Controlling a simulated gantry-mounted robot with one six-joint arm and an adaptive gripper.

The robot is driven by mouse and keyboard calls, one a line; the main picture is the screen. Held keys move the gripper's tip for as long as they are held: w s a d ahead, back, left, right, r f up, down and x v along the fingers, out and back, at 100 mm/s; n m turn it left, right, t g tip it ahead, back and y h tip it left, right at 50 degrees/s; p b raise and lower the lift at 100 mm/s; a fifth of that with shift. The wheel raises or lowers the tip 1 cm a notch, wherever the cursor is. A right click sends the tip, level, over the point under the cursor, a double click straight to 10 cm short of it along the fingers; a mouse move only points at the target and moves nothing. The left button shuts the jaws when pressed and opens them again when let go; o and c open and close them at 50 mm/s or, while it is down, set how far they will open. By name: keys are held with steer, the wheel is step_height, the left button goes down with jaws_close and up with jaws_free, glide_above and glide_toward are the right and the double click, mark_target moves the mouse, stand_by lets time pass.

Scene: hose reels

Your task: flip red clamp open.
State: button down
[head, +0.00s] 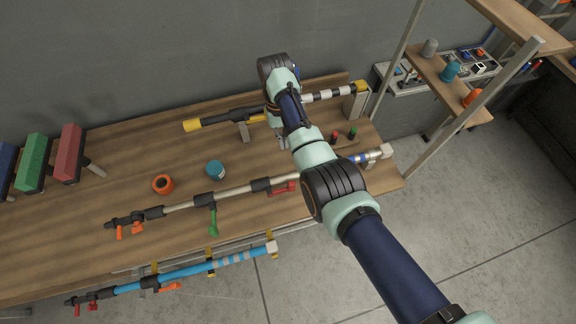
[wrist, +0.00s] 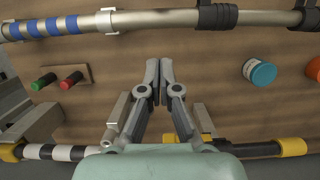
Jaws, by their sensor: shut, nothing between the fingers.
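A red clamp lever (head: 284,188) lies along a black collar on the silver pole (head: 235,191) in the head view. In the wrist view the silver pole (wrist: 160,19) crosses the top, with a black collar (wrist: 217,17) at upper right; no red lever shows there. My gripper (wrist: 160,66) is shut and empty above the bare wood, below the pole and apart from it in the picture. In the head view my gripper (head: 282,143) is partly hidden by my arm, between the silver pole and the black-and-yellow pole (head: 240,116).
Red and green buttons (head: 344,135) sit right of my arm. A teal jar (head: 215,170) and an orange ring-shaped part (head: 162,184) stand on the bench (head: 60,228). A blue pole (head: 200,268) with red and orange levers runs along the front.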

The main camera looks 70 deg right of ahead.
steer(key=s+a+f, duration=0.1)
steer(key=f, duration=0.2)
steer(key=s+a+f+p, duration=0.1)
steer(key=a+f, duration=0.1)
steer(key=f, duration=0.1)
steer(key=s+a+f+p, duration=0.1)
steer(key=f, duration=0.2)
steer(key=shift+s+a+f, duration=0.15)
steer(key=shift+a+f, duration=0.05)
steer(key=shift+a, duration=0.1)
steer(key=shift+s+a+f, duration=0.1)
steer(key=shift+s+a, duration=0.1)
steer(key=shift+a, duration=0.1)
steer(key=shift+s+p, duration=0.1)
steer(key=shift+p, duration=0.2)
